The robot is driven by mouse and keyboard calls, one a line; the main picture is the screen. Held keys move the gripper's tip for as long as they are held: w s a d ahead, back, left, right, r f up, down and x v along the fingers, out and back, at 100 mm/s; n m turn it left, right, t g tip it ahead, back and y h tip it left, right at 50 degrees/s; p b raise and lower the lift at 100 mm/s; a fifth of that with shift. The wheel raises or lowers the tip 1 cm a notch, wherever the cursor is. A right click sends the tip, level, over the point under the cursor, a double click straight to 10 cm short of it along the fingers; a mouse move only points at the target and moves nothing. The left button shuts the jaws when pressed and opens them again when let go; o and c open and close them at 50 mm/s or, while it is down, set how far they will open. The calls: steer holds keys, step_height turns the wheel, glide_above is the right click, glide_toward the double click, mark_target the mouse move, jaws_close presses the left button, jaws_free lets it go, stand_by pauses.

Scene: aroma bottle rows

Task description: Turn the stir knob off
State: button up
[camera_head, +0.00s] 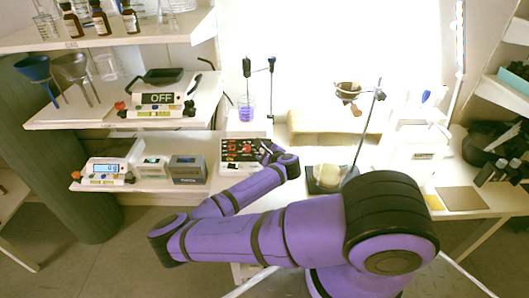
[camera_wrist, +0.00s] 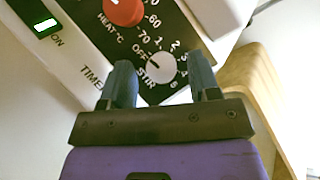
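The white round stir knob (camera_wrist: 161,68) sits on the device's dark control panel (camera_wrist: 185,32), with OFF and numbers printed around it. A dark mark on it seems to point up and left, near OFF; the exact setting is hard to tell. My gripper (camera_wrist: 160,62) is open, with one finger on each side of the knob; I cannot tell whether they touch it. In the head view, my gripper (camera_head: 270,152) is at the right side of the stirrer's dark panel (camera_head: 238,147), where the stir knob cannot be made out.
A red heat knob (camera_wrist: 124,10) is close above the stir knob, and a green-lit switch (camera_wrist: 46,27) is at upper left. A wooden block (camera_head: 320,128) stands behind right. A stand with a flask (camera_head: 328,176) is to the right. A scale (camera_head: 107,168) is on the left shelf.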

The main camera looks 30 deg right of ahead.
steer(key=d+v, duration=0.1)
steer(key=v, duration=0.9)
steer(key=shift+s+a+r, duration=0.15)
steer(key=shift+s+a, duration=0.25)
steer(key=shift+a, duration=0.15)
